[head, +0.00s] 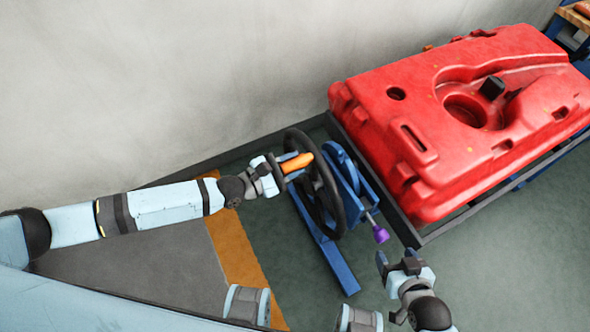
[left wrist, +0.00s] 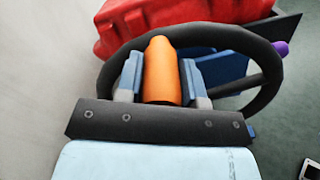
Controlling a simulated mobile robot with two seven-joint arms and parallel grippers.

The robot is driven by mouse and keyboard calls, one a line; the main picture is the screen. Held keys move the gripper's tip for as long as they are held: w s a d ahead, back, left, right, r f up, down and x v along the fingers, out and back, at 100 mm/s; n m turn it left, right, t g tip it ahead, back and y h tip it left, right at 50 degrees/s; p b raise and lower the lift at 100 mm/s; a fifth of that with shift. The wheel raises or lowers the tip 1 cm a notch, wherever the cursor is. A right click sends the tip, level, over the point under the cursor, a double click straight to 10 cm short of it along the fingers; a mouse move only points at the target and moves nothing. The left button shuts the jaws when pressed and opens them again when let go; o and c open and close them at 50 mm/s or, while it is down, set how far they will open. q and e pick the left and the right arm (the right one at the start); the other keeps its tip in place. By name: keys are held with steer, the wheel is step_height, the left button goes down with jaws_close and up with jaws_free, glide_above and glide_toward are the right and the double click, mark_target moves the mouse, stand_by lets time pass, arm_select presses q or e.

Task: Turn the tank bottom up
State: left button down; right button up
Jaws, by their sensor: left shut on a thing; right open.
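The red tank (head: 465,105) lies in a dark frame (head: 425,238) at the upper right of the head view, with a round recess and several openings on its upward face. A black handwheel (head: 334,200) with an orange handle (head: 297,163) stands on a blue stand (head: 340,262) at the frame's near end. My left gripper (head: 277,172) is shut on the orange handle. The left wrist view shows the handle (left wrist: 161,75) between its fingers, with the wheel rim (left wrist: 262,52) around. My right gripper (head: 398,262) is open and empty, just below a purple knob (head: 380,234).
A grey wall (head: 180,80) runs behind the frame and the wheel. A dark mat with an orange edge (head: 238,245) lies on the floor. Green floor (head: 500,265) is clear at the lower right. A bench (head: 573,16) shows at the upper right corner.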

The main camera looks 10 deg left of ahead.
arm_select(q)
steer(key=shift+w+a, duration=0.25)
steer(key=shift+w, duration=0.1)
stand_by(0.3)
steer(key=c, duration=1)
jaws_free()
steer(key=shift+o, duration=1.2)
steer(key=shift+s, duration=0.1)
steer(key=shift+s+a, duration=0.15)
steer(key=b+v, duration=0.1)
steer(key=v, duration=1.2)
steer(key=shift+a+b, duration=0.2)
steer(key=shift+b, duration=0.15)
